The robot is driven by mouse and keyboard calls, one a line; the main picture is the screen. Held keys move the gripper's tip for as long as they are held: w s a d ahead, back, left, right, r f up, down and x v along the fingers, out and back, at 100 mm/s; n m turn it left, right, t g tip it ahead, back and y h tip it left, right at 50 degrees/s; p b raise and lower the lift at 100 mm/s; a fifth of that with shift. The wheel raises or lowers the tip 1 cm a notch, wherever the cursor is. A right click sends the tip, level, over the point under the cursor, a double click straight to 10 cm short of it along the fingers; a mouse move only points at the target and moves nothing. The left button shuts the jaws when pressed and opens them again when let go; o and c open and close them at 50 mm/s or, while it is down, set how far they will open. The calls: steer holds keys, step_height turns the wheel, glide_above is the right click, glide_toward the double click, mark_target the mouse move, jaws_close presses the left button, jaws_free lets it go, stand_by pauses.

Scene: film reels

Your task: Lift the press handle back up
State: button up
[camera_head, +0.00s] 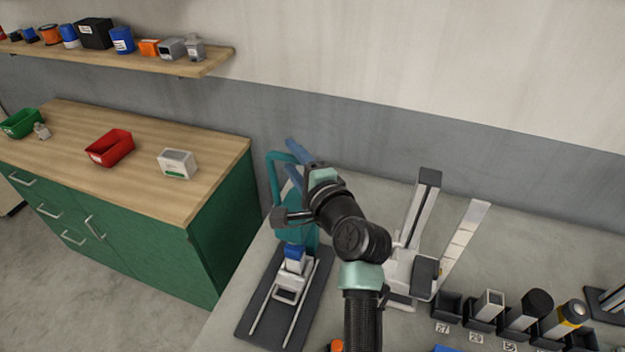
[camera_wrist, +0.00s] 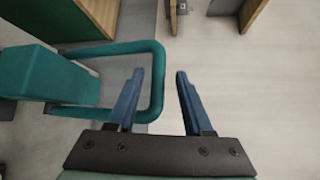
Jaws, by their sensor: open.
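The press handle is a teal loop (camera_wrist: 155,50) in the wrist view; in the head view the handle (camera_head: 270,172) shows at the left of the teal press body (camera_head: 311,238). My gripper (camera_wrist: 160,72) is open, with two blue fingers. In the wrist view the loop's end bar lies between the fingers: the left finger overlaps the inside of the loop and the right finger is outside it. I see no clear contact. In the head view my gripper (camera_head: 289,156) is at the handle, and my arm hides part of the press.
The press's dark base plate (camera_head: 251,323) with rails lies on the grey bench. A white device (camera_head: 400,270) stands right of my arm, with several black holders (camera_head: 447,305) beyond. A green cabinet with a wooden top (camera_head: 225,160) stands left. The wall is behind.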

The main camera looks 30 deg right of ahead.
steer(key=s+a+r+b, duration=0.1)
steer(key=s+b, duration=0.2)
steer(key=s, duration=0.8)
steer(key=shift+s+a+r, duration=0.15)
steer(key=shift+s+r, duration=0.05)
steer(key=shift+r, duration=0.2)
steer(key=w+a+r+n+t+b, duration=0.1)
steer(key=w+a+r+n+t, duration=0.1)
steer(key=a+r+n, duration=0.5)
steer(key=w+a+r+n+t, duration=0.2)
steer(key=a+r+n, duration=0.15)
steer(key=r, duration=0.65)
steer(key=s+a+r+n+t, duration=0.2)
steer(key=s+a+r+n, duration=0.1)
steer(key=r, duration=0.3)
steer(key=s+a+r+n+t+y+b, duration=0.1)
steer(key=s+a+r+n+t, duration=0.1)
steer(key=s+a+r+n, duration=0.2)
steer(key=s+a+r+n+t, duration=0.3)
steer(key=a+r, duration=0.3)
steer(key=r, duration=0.3)
steer(key=shift+s+n+y, duration=0.25)
steer(key=shift+n+y, duration=0.1)
steer(key=shift+y, duration=0.05)
